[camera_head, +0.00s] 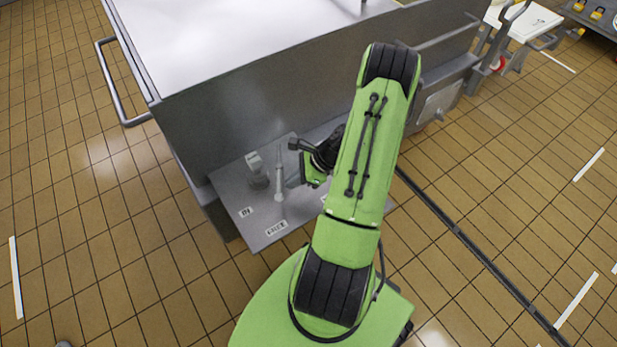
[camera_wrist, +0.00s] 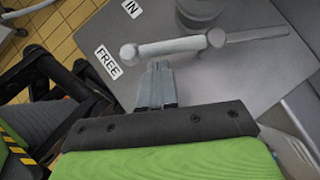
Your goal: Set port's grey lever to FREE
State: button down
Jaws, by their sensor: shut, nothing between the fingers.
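The grey lever (camera_wrist: 172,46) is a pale bar with rounded ends, lying over the grey panel (camera_wrist: 235,75). Its free end is beside the FREE label (camera_wrist: 107,62), nearer to it than to the IN label (camera_wrist: 131,8). In the head view the lever (camera_head: 279,176) also points toward the FREE label (camera_head: 276,228). My gripper (camera_wrist: 158,68) is shut and empty, with its fingertips close beside the lever's bar. I cannot tell whether they touch it. In the head view my gripper (camera_head: 294,179) is partly hidden by my arm.
A grey upright fitting (camera_head: 257,172) stands left of the lever on the panel. A large metal vat (camera_head: 230,105) rises right behind the panel. Another label on the panel is mostly hidden by my arm. Open tiled floor (camera_head: 90,220) lies to the left.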

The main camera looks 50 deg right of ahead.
jog(key=shift+w+a, duration=0.25)
jog(key=shift+w+a+f+p, duration=0.1)
jog(key=shift+w+a+p, duration=0.25)
jog(key=shift+a, duration=0.3)
jog(key=shift+a, duration=0.1)
